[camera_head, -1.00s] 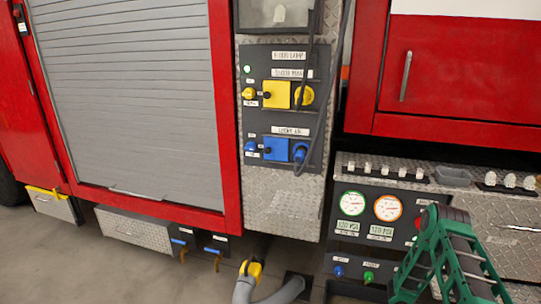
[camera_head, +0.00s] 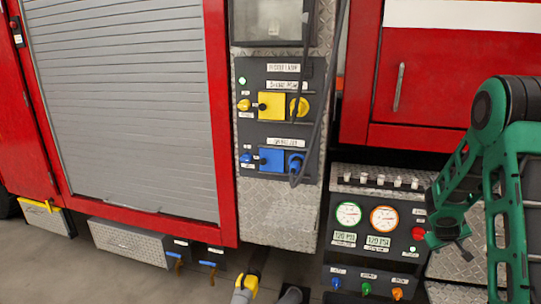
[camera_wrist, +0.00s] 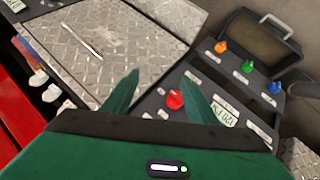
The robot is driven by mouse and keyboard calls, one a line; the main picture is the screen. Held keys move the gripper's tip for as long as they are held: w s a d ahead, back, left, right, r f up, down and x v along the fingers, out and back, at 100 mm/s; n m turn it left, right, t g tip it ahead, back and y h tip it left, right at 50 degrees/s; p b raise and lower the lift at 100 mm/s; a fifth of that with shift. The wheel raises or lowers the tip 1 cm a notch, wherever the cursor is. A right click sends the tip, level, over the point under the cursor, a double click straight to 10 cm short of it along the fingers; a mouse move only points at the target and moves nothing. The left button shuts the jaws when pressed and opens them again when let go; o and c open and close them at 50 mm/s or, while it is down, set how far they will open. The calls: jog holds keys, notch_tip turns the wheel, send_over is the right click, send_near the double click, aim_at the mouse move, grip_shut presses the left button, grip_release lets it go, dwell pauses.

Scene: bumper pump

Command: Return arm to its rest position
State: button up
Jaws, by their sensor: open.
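My green gripper (camera_wrist: 157,95) shows in the wrist view with its two fingers spread apart and nothing between them in its hold. A red knob (camera_wrist: 174,100) on the gauge panel shows beyond the gap between the fingers. In the head view my green arm stands at the right, bent, with my gripper (camera_head: 432,240) low beside the right side of the gauge panel (camera_head: 362,246). The fingertips are small and partly hidden there.
The panel carries two round gauges (camera_head: 348,214) and coloured knobs (camera_head: 366,288) below. A black panel with a yellow block (camera_head: 271,106) and a blue block (camera_head: 271,160) stands left of it. A grey roller shutter (camera_head: 125,110) fills the left. Grey floor shows below.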

jog(key=s+a+r+m+g+y, duration=0.1)
jog(key=s+a+r+m+g, duration=0.1)
jog(key=s+a+r, duration=0.5)
jog(key=s+a+r+m+g+y, duration=0.15)
jog(key=s+r, duration=0.35)
jog(key=s, duration=0.7)
jog(key=s+a+r+m+g+y, duration=0.1)
jog(key=s+a+r+y, duration=0.1)
jog(key=s+a, duration=0.4)
jog(key=s+a+r+m+g+y, duration=0.1)
jog(key=s+a, duration=0.6)
jog(key=s, duration=0.8)
jog(key=shift+s+r+m+y, duration=0.2)
jog(key=shift+r+m+y, duration=0.15)
jog(key=shift+r+y, duration=0.45)
jog(key=shift+w+f, duration=0.3)
jog(key=shift+w, duration=0.35)
